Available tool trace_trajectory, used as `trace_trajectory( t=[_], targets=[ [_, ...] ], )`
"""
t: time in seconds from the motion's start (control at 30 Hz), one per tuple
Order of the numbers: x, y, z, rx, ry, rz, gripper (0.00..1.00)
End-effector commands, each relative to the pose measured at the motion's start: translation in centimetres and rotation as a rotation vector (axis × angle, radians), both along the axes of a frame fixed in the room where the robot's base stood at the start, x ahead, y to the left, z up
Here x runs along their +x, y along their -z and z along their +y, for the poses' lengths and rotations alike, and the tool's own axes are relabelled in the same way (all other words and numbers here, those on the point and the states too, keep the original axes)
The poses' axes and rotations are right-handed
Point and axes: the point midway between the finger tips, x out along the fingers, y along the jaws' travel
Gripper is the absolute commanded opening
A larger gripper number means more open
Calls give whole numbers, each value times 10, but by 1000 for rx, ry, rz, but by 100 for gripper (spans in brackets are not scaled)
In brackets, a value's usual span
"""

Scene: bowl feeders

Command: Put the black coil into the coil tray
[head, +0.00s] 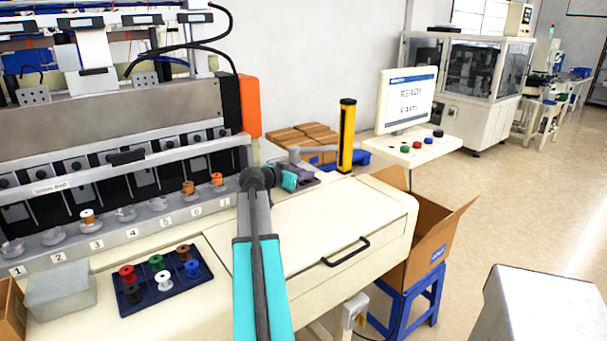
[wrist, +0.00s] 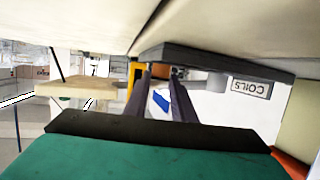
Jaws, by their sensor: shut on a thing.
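My gripper (head: 306,180) is past the end of my arm at the right end of the machine bench, beside a low grey tray-like thing (head: 326,178). In the wrist view my two dark fingers (wrist: 157,75) stand with a narrow gap, their tips against a dark grey plate (wrist: 225,62). A label reading COILS (wrist: 252,88) hangs upside down beside that plate, which looks like the coil tray. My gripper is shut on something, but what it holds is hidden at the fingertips.
Red, green, brown, white and blue spools share that holder. Orange coils (head: 217,179) sit at some numbered stations. A yellow post (head: 346,135) stands close behind my gripper. A grey box (head: 60,290) is at the left. The cream lid (head: 340,225) is clear.

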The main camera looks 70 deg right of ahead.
Motion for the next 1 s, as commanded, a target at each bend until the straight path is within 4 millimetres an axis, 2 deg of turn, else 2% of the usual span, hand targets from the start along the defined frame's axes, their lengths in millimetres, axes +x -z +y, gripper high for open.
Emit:
trace_trajectory(
  t=[0.4, 0.43, 0.5, 0.53, 1.0],
  targets=[
    [0, 3, 0, 0, 0, 0, 2],
    [0, 2, 0, 0, 0, 0, 28],
    [0, 2, 0, 0, 0, 0, 40],
    [0, 2, 0, 0, 0, 0, 42],
    [0, -1, 0, 0, 0, 0, 42]
  ],
)
